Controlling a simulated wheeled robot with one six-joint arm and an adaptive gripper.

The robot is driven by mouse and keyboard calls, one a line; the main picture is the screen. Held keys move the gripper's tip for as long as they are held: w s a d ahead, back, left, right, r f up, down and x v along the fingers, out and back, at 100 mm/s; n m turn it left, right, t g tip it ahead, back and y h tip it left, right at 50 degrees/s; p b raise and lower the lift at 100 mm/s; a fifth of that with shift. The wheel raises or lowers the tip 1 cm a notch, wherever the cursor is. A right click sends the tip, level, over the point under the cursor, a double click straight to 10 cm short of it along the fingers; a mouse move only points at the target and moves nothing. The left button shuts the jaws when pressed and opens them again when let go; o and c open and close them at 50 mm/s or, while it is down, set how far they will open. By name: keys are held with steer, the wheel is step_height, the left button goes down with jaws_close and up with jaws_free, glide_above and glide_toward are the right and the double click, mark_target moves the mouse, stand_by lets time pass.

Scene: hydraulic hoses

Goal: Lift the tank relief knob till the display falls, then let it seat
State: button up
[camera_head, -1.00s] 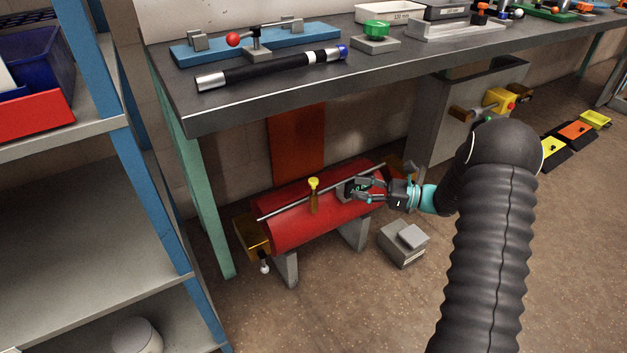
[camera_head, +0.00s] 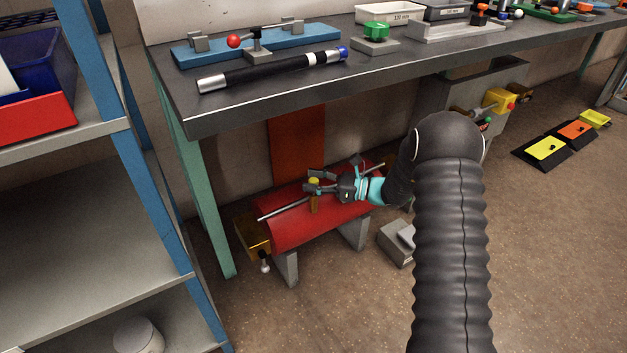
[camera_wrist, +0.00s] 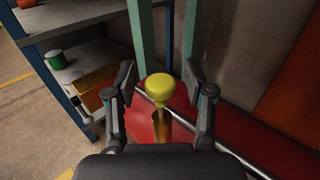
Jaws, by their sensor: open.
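The red tank (camera_head: 290,226) lies on grey legs under the workbench. Its yellow relief knob (camera_head: 314,182) stands upright on a brass stem on top of the tank. In the wrist view the yellow knob (camera_wrist: 160,87) is between the two open fingers, with gaps on both sides, above the brass stem (camera_wrist: 161,125). My gripper (camera_head: 318,183) reaches in from the right, level with the knob; in the wrist view its fingertips (camera_wrist: 163,82) flank the knob without visible contact. The tank's display is hidden behind my gripper in the head view.
A thin metal rod (camera_head: 283,210) runs along the tank top. The grey workbench (camera_head: 230,113) is overhead, with a green leg (camera_head: 203,200) at left. A blue-framed shelf (camera_head: 150,190) stands further left. A grey box (camera_head: 394,246) sits on the floor.

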jaws_close()
steer(key=shift+r+p, duration=0.3)
steer(key=shift+r, duration=0.5)
jaws_free()
steer(key=s+d, duration=0.2)
steer(key=d, duration=0.9)
steer(key=shift+d, duration=0.35)
steer(key=shift+s+f, duration=0.1)
